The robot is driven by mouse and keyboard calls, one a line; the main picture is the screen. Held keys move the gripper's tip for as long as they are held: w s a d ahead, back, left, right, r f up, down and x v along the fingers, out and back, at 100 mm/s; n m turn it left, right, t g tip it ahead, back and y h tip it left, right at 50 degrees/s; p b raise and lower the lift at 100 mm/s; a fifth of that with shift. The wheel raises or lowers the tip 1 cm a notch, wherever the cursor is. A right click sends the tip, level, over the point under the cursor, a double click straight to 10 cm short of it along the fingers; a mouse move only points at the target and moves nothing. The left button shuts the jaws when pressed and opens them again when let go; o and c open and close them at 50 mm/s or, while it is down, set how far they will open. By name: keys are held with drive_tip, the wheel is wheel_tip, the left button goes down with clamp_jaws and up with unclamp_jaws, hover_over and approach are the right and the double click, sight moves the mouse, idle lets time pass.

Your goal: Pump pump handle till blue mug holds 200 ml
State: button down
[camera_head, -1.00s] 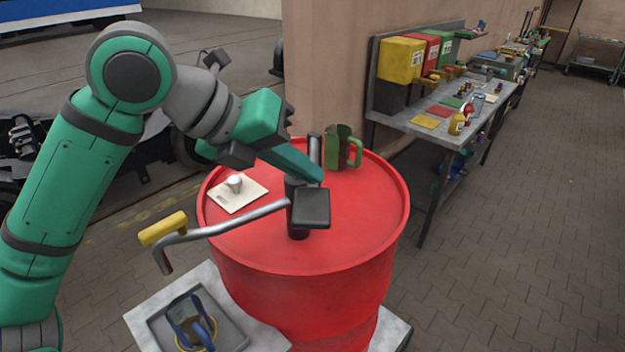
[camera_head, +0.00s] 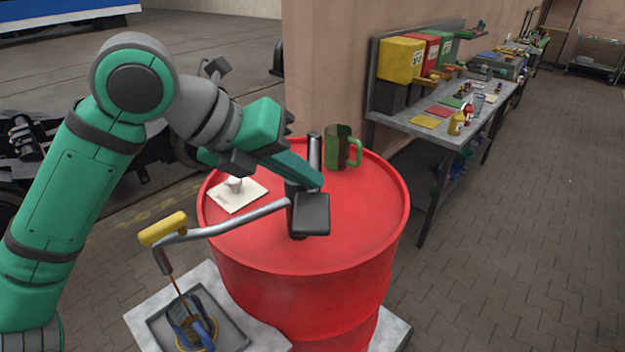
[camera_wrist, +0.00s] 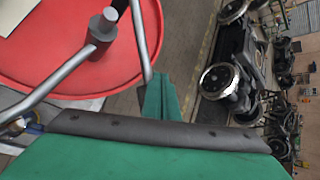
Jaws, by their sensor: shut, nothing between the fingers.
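The pump (camera_head: 298,225) stands on the red drum (camera_head: 235,258). Its grey pipe (camera_head: 235,222) runs left to a downturned spout, with a yellow grip (camera_head: 163,228) by the bend. A brown stream falls from the spout into the blue mug (camera_head: 202,328) in a grey tray at lower left. The mug's fill level cannot be read. My gripper (camera_head: 318,181) is shut and empty at the pump's top, by an upright grey rod (camera_head: 314,150). In the wrist view, my gripper (camera_wrist: 160,98) is at the end of a grey rod (camera_wrist: 139,40); contact is unclear.
A green mug (camera_head: 338,147) stands at the drum's back. A white card (camera_head: 224,198) with a small pale object lies on the drum's left. A workbench (camera_head: 400,122) with coloured bins and bottles stands behind right. The paved floor at right is clear.

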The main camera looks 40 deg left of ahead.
sight(306, 193)
drive_tip(key=shift+f, duration=1.8)
idle(1.7)
drive_tip(key=shift+r, duration=3.35)
drive_tip(key=shift+r, duration=0.1)
wheel_tip(306, 193, up, 5)
drive_tip(key=shift+f, duration=0.1)
